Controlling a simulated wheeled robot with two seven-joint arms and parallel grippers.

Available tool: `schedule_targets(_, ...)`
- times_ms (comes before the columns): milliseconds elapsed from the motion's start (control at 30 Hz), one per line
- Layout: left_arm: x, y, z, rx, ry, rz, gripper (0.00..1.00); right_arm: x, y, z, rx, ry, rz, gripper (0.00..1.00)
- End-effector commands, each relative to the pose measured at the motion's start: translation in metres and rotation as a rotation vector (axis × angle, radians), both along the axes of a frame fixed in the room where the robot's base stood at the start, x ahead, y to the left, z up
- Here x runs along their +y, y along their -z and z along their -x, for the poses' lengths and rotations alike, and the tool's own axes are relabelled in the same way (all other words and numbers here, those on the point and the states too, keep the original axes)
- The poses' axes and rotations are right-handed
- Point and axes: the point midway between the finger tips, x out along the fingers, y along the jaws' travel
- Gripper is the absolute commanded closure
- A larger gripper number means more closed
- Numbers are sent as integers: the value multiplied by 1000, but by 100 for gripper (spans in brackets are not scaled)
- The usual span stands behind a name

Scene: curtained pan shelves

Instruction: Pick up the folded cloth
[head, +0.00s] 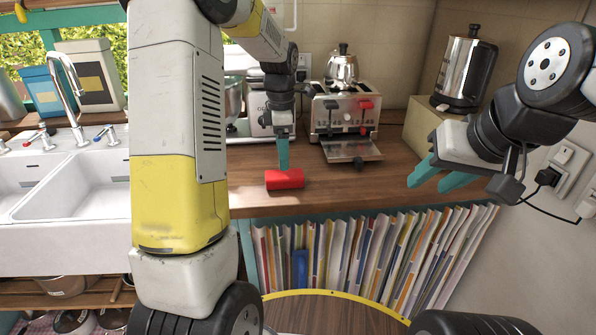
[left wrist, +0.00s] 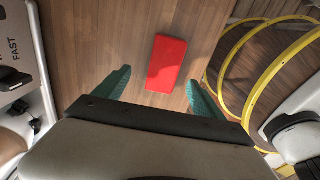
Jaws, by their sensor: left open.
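The folded cloth (head: 285,179) is a small red block-like bundle lying on the wooden counter near its front edge. In the left wrist view the cloth (left wrist: 166,63) shows as a red rectangle between and just beyond the teal fingertips. My left gripper (head: 283,153) points down over the cloth. In the left wrist view its fingers (left wrist: 157,82) are spread with nothing held between them. In the head view the fingers overlap, and I cannot tell whether the tips touch the cloth. My right gripper (head: 425,184) is open and empty above the counter's right side.
A toaster (head: 345,117) with an open front tray stands behind the cloth, with a kettle (head: 342,67) above it. A tall metal urn (head: 465,70) stands at the back right. A white sink (head: 70,185) is at the left. Books (head: 370,255) fill the shelf below. Counter right of the cloth is clear.

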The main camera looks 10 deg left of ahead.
Motion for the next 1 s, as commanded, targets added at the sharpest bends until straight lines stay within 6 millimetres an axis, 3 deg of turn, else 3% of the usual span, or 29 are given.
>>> schedule_targets(500,-5,66,8,2,0,0,20,0,0,0,0,0,0,60)
schedule_targets(833,-6,73,8,0,2,1,20,0,0,0,0,0,0,60)
schedule_targets(1000,-6,73,8,0,2,1,53,0,0,0,0,0,0,60)
